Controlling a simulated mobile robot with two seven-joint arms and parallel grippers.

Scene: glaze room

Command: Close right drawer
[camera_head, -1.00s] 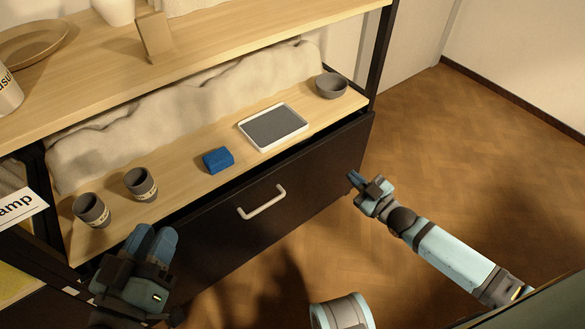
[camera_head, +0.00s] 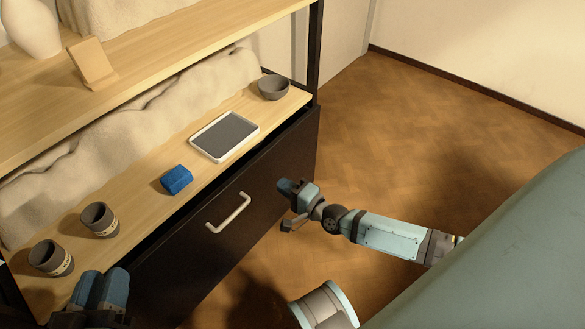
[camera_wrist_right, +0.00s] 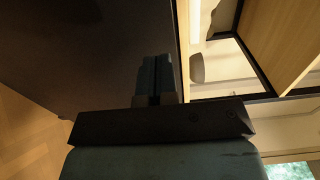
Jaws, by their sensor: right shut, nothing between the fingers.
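The right drawer (camera_head: 262,172) has a dark front with a pale bar handle (camera_head: 229,212). It stands a little open: a dark gap runs between its top edge and the wooden shelf. My right gripper (camera_head: 288,187) is shut and empty, with its fingertips close to the drawer front near its right end. In the right wrist view the drawer front (camera_wrist_right: 85,45) fills the upper left, and the shut fingers (camera_wrist_right: 155,75) overlap it; contact cannot be told. My left gripper (camera_head: 103,288) is by the shelf's front edge at lower left, fingers together and empty.
A dark shelf post (camera_head: 315,55) rises at the right end. The wooden floor (camera_head: 430,130) to the right is clear.

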